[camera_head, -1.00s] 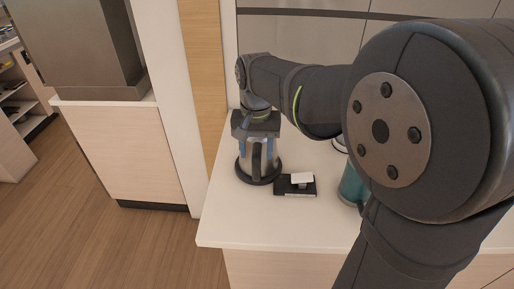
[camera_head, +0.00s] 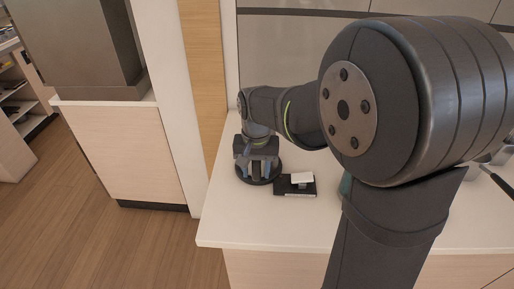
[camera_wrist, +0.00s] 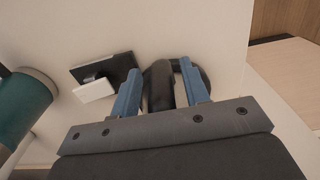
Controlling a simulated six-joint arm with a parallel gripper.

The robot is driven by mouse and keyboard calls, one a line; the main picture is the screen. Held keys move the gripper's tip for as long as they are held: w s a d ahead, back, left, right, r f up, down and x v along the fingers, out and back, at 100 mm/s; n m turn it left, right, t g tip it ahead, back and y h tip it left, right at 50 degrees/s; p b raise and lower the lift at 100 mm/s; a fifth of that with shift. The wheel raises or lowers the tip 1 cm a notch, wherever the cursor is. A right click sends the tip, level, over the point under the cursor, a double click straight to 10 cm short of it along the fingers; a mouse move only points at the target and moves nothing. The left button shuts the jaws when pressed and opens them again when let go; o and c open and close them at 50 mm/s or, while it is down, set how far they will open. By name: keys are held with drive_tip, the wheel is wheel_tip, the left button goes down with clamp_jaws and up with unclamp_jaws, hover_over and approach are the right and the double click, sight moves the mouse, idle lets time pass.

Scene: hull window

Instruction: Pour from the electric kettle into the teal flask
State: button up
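The electric kettle (camera_head: 260,182) stands on the counter at its left part, mostly hidden behind my gripper in the head view. Its black handle (camera_wrist: 158,88) shows in the wrist view. My gripper (camera_wrist: 158,67) is open, with one blue finger on each side of the handle. I cannot tell whether either finger touches it. In the head view my gripper (camera_head: 258,174) is low over the kettle. The teal flask (camera_wrist: 22,106) stands at the left edge of the wrist view. In the head view only a sliver of the flask (camera_head: 345,185) shows beside my arm.
A small black stand with a white card (camera_head: 296,184) lies between kettle and flask; it also shows in the wrist view (camera_wrist: 105,80). The counter (camera_head: 270,225) is clear toward its front edge. Metal items (camera_head: 497,155) are partly visible at right.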

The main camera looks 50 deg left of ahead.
clamp_jaws()
drive_tip(key=shift+r, duration=1.65)
drive_tip(key=shift+r, duration=2.9)
